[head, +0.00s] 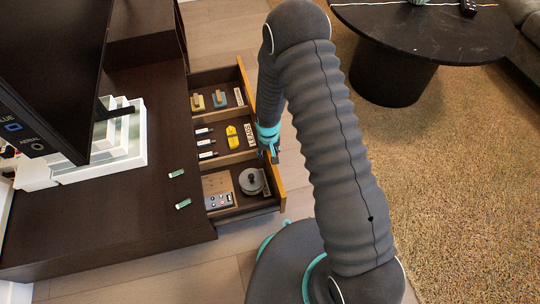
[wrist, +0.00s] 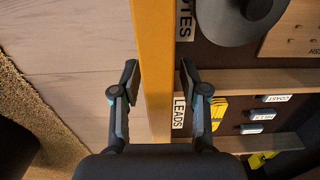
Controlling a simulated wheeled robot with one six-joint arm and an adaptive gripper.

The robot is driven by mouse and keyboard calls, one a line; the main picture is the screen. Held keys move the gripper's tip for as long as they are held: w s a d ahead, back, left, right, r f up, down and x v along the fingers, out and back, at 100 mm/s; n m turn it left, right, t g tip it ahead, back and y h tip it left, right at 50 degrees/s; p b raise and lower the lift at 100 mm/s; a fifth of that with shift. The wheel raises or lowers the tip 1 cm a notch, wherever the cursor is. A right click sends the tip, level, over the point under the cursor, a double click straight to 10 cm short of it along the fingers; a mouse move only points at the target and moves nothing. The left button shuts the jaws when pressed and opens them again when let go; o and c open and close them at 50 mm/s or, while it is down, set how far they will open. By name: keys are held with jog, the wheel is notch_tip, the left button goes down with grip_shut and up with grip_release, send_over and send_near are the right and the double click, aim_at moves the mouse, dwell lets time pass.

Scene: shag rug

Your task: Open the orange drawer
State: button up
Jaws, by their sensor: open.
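The orange drawer's front panel (head: 278,193) shows in the head view, and the drawer stands pulled out of the dark cabinet with its inside in sight. In the wrist view the orange front (wrist: 155,40) runs up the middle as a band. My gripper (head: 270,155) is at the front panel, around its middle. In the wrist view my gripper (wrist: 160,80) is open, one finger on the outer floor side and one on the inner drawer side. The right finger is close to the panel's inner face; I cannot tell whether it touches.
The drawer holds a grey disc (head: 251,181), yellow pieces (head: 232,137) and several labelled items in compartments. The dark cabinet (head: 130,200) carries a screen (head: 50,60) and white stepped boxes (head: 125,150). A round black table (head: 430,40) stands on the shag rug (head: 460,170).

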notch_tip(320, 180, up, 11)
jog(key=shift+f, duration=0.2)
dwell(0.6)
jog(key=s, duration=0.1)
jog(key=s+d+g, duration=0.1)
jog(key=s, duration=0.1)
jog(key=shift+s+d+f, duration=0.15)
jog(key=shift+s+f, duration=0.1)
jog(key=shift+f, duration=0.05)
jog(key=shift+s+d+r+g+h, duration=0.15)
jog(key=shift+s+d+r, duration=0.05)
jog(key=shift+s+r, duration=0.25)
jog(key=shift+s+d+r+g+h, duration=0.2)
jog(key=shift+s+r, duration=0.1)
jog(key=shift+s, duration=0.15)
jog(key=s+d+r+m+t+p, duration=0.1)
jog(key=s+d+r, duration=0.4)
jog(key=r, duration=0.8)
jog(key=s+d+r+m+t+p, duration=0.1)
jog(key=s+d+r+t, duration=0.3)
jog(key=r, duration=0.9)
jog(key=s+d+r+m+t+p, duration=0.1)
jog(key=s+d+r, duration=0.5)
jog(key=r, duration=0.7)
jog(key=s+t+p, duration=0.1)
jog(key=s, duration=0.1)
jog(key=shift+s+d, duration=0.15)
jog(key=shift+s, duration=0.2)
